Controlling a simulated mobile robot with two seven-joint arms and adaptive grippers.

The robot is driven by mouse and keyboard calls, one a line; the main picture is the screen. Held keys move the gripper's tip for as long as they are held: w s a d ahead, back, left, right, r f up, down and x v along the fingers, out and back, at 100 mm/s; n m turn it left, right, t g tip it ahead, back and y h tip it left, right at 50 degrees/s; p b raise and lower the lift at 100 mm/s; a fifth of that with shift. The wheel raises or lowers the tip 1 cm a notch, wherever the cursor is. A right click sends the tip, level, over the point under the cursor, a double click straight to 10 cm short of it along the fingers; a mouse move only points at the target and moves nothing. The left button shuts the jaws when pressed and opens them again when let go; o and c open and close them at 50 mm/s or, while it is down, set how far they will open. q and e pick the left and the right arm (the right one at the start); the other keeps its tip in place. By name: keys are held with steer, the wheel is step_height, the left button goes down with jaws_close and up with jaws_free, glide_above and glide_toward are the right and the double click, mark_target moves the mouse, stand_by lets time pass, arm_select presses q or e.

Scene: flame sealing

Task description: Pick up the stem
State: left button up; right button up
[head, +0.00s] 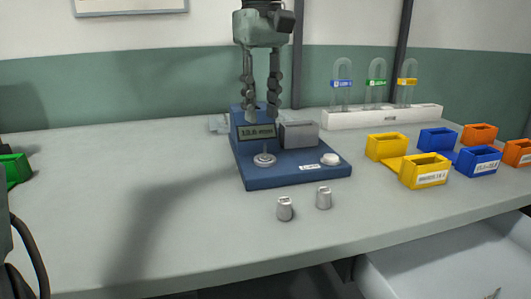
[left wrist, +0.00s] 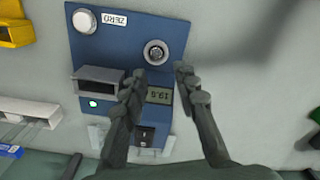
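No part is clearly marked as the stem. A small round metal piece with a raised centre (head: 264,160) sits on the blue measuring device (head: 300,172); it also shows in the left wrist view (left wrist: 156,53). My left gripper (head: 261,112) points down over the device, fingers apart, with nothing seen between them. In the left wrist view, the round piece lies just beyond the fingertips of this gripper (left wrist: 156,80). Three clear looped glass tubes with blue (head: 341,84), green (head: 376,83) and yellow (head: 407,82) labels stand in a white rack (head: 385,117). My right gripper is not in view.
Two small metal cylinders (head: 285,209) (head: 324,198) stand in front of the device. Yellow (head: 425,172), blue (head: 478,160) and orange (head: 480,134) bins are at the right. A green bin (head: 15,170) is at the left edge. The left tabletop (head: 110,190) is clear.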

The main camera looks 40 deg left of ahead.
mark_target(265, 152)
arm_select(q)
steer(key=f, duration=0.6)
steer(key=shift+w+d+f, duration=0.15)
steer(key=shift+w+f, duration=0.1)
jaws_close()
